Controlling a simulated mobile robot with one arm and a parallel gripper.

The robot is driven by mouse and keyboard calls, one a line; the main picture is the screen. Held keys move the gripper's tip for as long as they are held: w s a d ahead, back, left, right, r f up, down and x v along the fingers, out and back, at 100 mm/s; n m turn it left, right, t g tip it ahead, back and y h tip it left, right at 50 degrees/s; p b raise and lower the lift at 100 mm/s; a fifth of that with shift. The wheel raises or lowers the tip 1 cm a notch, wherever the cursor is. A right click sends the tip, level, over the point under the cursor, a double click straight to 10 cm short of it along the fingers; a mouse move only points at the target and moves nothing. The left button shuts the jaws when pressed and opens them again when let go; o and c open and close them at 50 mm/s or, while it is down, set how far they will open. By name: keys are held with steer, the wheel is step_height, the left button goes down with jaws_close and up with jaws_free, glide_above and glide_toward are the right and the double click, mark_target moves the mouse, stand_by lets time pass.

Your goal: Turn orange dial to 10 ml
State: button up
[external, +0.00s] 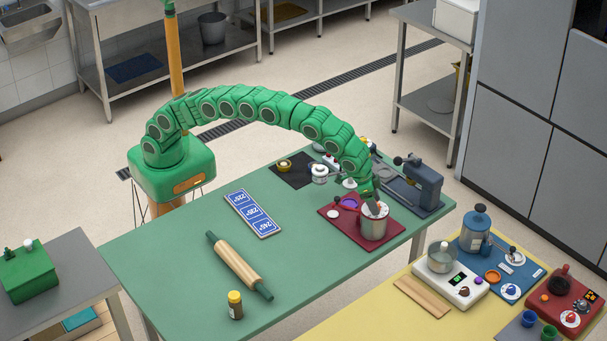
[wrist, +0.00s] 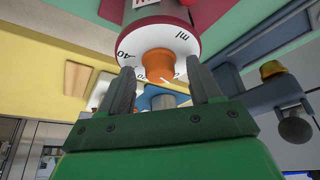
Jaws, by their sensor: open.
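The orange dial (wrist: 158,63) sits at the centre of a round white scale face (wrist: 136,43) on a metal cylinder. The scale shows "ml" and "40" in the wrist view; other marks are partly hidden or too small to read. A pale pointer mark shows on the dial's near edge, but I cannot read its value. My gripper (wrist: 161,68) is open, with one dark finger on each side of the dial. Clear gaps show between fingers and dial. In the external view, my gripper (external: 374,201) is at the top of the metal cylinder (external: 373,229), largely covering the dial.
The cylinder stands on a dark red mat (external: 345,237) with a purple item (external: 349,203) close by. A blue-grey machine (external: 425,184) stands just right. A rolling pin (external: 239,265) and blue cards (external: 252,213) lie left.

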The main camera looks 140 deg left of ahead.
steer(key=c, duration=1)
steer(key=m+h, duration=0.1)
steer(key=m, duration=0.3)
steer(key=shift+s+t, duration=0.1)
steer(key=shift+t, duration=0.3)
steer(key=shift+a+m+t+h, duration=0.1)
steer(key=shift+m+t+h, duration=0.2)
steer(key=shift+m+h, duration=0.75)
steer(key=shift+m+y, duration=0.35)
steer(key=shift+m, duration=0.2)
steer(key=o, duration=1)
